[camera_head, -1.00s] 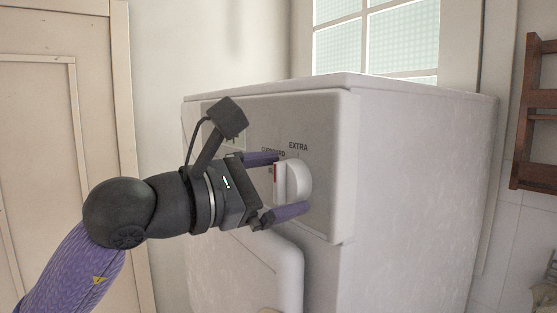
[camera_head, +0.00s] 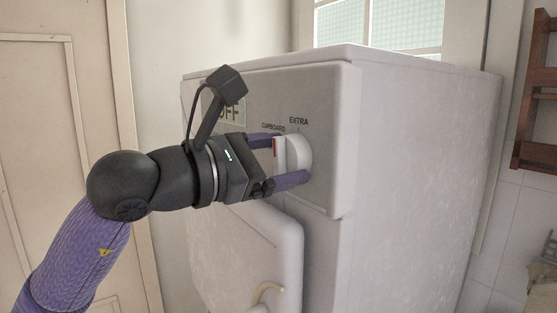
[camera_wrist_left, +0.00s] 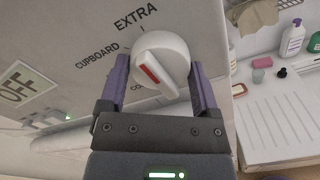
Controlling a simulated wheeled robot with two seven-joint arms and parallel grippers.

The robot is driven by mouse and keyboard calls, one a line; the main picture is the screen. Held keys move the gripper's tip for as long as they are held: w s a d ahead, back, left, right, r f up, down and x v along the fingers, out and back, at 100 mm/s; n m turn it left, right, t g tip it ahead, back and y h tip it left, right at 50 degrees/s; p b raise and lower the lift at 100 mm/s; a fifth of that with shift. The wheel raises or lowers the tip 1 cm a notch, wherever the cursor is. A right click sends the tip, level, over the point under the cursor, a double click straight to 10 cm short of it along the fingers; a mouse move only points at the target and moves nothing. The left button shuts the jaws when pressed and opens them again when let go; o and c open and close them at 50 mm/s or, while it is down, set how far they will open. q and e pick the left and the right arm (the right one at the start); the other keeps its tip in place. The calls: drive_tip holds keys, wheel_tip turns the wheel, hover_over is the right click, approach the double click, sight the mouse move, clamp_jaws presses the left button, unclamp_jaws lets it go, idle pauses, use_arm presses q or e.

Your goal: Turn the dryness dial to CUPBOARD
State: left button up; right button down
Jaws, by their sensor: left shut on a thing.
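The white round dryness dial (camera_head: 299,150) with a raised bar and red mark sits on the dryer's front panel. EXTRA is printed above it and CUPBOARD to its upper left. My left gripper (camera_head: 290,160) is shut on the dial, one finger on each side. In the left wrist view, the dial (camera_wrist_left: 176,51) is between the fingers. The bar lies tilted there, its red-marked edge facing lower left. A third label beginning with CO is partly hidden. I cannot tell exactly which label the dial points to. My right gripper is not in view.
The white dryer (camera_head: 420,160) fills the middle, with an OFF display (camera_wrist_left: 24,88) on its panel and a rounded door (camera_head: 265,245) below the dial. A wooden rack (camera_head: 537,110) hangs at right. Bottles (camera_wrist_left: 293,38) stand on a counter to the right in the wrist view.

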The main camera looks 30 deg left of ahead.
use_arm(q)
drive_tip(key=n+b, duration=0.1)
drive_tip(key=n, duration=0.3)
drive_tip(key=shift+n+b, duration=0.6)
drive_tip(key=shift+n, duration=1.3)
drive_tip(key=o, duration=1.1)
drive_tip(key=b+v, duration=0.5)
drive_tip(key=v, duration=0.5)
